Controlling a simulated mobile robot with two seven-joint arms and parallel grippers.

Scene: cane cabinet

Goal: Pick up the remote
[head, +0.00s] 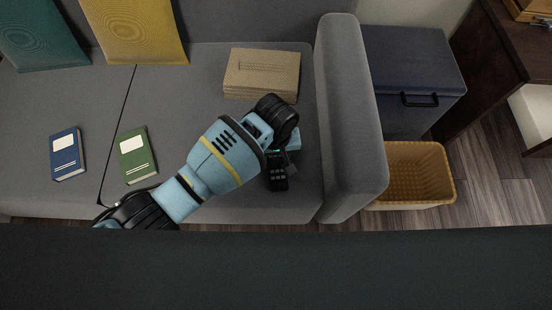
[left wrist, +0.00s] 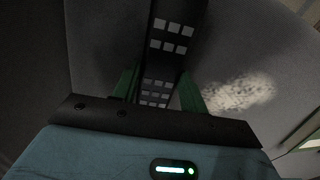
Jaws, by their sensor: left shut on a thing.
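The remote (head: 278,182) is dark with pale buttons and shows below my left gripper at the right end of the grey sofa seat. In the left wrist view the remote (left wrist: 172,38) runs lengthwise between the two green fingers of my left gripper (left wrist: 158,92). The left gripper (head: 277,158) is shut on the remote. The hand and wrist hide part of the remote in the head view. I cannot tell whether it touches the seat. My right gripper is not in view.
The sofa armrest (head: 351,120) rises close on the right. A green book (head: 137,155) and a blue book (head: 67,154) lie to the left. A wicker basket (head: 418,174) and a dark chest (head: 405,75) stand beyond the armrest.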

